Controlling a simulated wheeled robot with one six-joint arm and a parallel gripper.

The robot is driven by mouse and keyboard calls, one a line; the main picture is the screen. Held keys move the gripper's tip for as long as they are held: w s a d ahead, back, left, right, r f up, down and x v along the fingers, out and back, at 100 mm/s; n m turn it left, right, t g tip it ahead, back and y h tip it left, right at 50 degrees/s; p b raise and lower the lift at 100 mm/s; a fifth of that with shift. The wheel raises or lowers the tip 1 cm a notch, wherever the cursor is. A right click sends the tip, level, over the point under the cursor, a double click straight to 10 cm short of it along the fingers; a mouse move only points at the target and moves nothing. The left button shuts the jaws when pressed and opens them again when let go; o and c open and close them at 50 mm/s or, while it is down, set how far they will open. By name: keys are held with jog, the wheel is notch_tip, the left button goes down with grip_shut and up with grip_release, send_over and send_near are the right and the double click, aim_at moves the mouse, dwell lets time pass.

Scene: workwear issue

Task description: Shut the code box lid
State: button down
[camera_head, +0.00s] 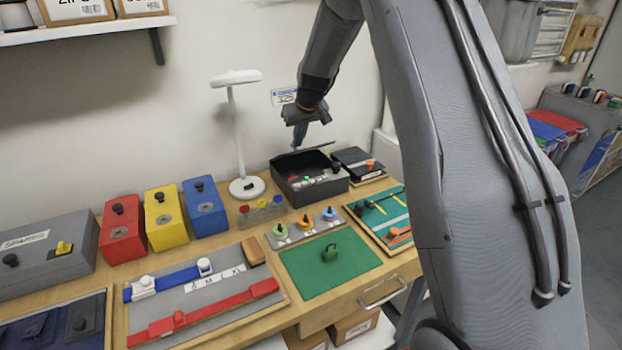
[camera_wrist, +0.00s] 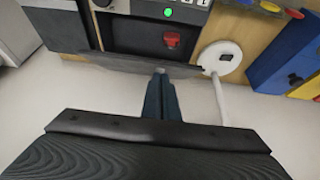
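The code box (camera_head: 312,188) is a black box at the back of the bench, with buttons and a lit green light on its front. Its lid is open: the inside shows, and a thin dark panel, apparently the lid (camera_head: 316,147), stands raised at the back. In the wrist view the lid (camera_wrist: 110,66) is a dark strip across the box's back side. My gripper (camera_head: 299,142) is above the back of the box. In the wrist view its blue fingers (camera_wrist: 160,78) are together, with their tips at the lid's edge; whether they touch it is unclear.
A red item (camera_wrist: 172,40) lies inside the box. A white lamp (camera_head: 244,187) stands close to its left, and a black case (camera_head: 358,160) to its right. Red (camera_head: 122,232), yellow (camera_head: 166,218) and blue (camera_head: 205,208) boxes stand further left. A green mat (camera_head: 310,272) lies in front.

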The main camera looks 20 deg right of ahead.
jog(key=shift+f, duration=0.5)
notch_tip(320, 180, down, 4)
jog(key=shift+d+f+b, duration=0.1)
jog(key=shift+f+b, duration=0.1)
jog(key=shift+b, duration=0.55)
notch_tip(320, 180, up, 9)
jog(key=s+p, duration=0.1)
jog(key=p, duration=0.3)
jog(key=shift+s+d+r, duration=0.15)
jog(key=shift+s+r, duration=0.05)
jog(key=shift+s, duration=0.2)
